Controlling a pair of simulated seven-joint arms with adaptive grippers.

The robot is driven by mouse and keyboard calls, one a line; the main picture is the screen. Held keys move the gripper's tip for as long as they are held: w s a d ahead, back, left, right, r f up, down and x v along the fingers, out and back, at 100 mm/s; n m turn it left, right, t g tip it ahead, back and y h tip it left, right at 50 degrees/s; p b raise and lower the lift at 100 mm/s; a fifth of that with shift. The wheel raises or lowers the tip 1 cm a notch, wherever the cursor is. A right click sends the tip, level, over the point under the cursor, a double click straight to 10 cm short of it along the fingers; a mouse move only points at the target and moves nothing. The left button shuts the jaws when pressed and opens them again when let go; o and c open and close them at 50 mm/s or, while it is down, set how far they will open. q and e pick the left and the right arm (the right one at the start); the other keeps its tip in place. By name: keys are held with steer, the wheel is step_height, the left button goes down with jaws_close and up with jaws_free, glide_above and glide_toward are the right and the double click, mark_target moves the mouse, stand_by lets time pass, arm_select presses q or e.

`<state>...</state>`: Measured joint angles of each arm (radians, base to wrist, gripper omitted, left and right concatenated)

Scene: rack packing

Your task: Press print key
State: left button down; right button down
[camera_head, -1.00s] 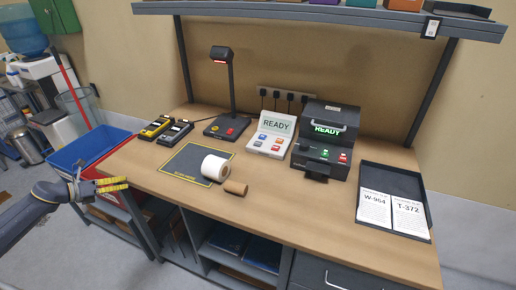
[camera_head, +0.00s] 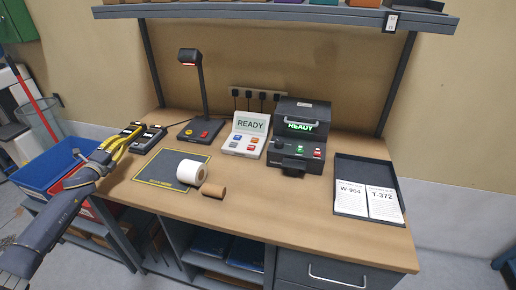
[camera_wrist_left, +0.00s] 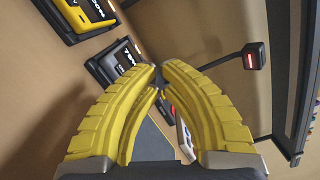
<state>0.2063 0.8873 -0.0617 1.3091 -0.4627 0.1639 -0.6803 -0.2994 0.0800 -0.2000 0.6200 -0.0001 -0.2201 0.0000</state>
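A white console (camera_head: 244,138) with a tilted screen reading READY stands at the back middle of the desk. Its sloped face has several small coloured keys; their labels are too small to read. Right of it is a black machine (camera_head: 298,140) with a green READY display and green and red buttons (camera_head: 302,149). My left gripper (camera_head: 128,138) is over the desk's left end, near the two handheld devices, well left of the console. In the left wrist view its yellow fingers (camera_wrist_left: 159,75) meet at the tips with nothing seen between them. My right gripper is out of view.
Two handheld devices (camera_head: 149,138), a lamp-like stand (camera_head: 198,128), a dark mat (camera_head: 170,166), a white roll (camera_head: 191,172) and a brown roll (camera_head: 214,190) occupy the left half. A black tray (camera_head: 366,175) with two slips is at right. The front desk strip is clear.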

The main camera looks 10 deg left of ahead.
arm_select(q)
steer(key=w+d+r+n+g+y, duration=0.3)
steer(key=w+d+n, duration=0.7)
steer(key=w+d, duration=1)
steer(key=w+d+r+g+h, duration=0.1)
steer(key=d+r+h, duration=0.15)
steer(key=d, duration=0.45)
steer(key=w+d+r+g+h, duration=0.1)
steer(key=d+r, duration=0.3)
steer(key=d, duration=0.3)
steer(key=s+d+r+m+g+h, duration=0.1)
steer(key=s+d+r, duration=0.1)
steer(key=d+r, duration=0.5)
steer(key=s+d+r+m+g+h, duration=0.1)
steer(key=d+r+m+g, duration=0.1)
steer(key=d, duration=0.9)
steer(key=s+d+r+m+g+h, duration=0.1)
steer(key=s+d+r, duration=0.1)
steer(key=d+r, duration=0.5)
steer(key=n+g, duration=0.1)
steer(key=g, duration=0.2)
glide_above(300, 151)
steer(key=w, duration=0.2)
step_height(300, 151, down, 15)
steer(key=shift+d+h, duration=0.25)
steer(key=shift+d, duration=0.2)
steer(key=shift+f, duration=4.3)
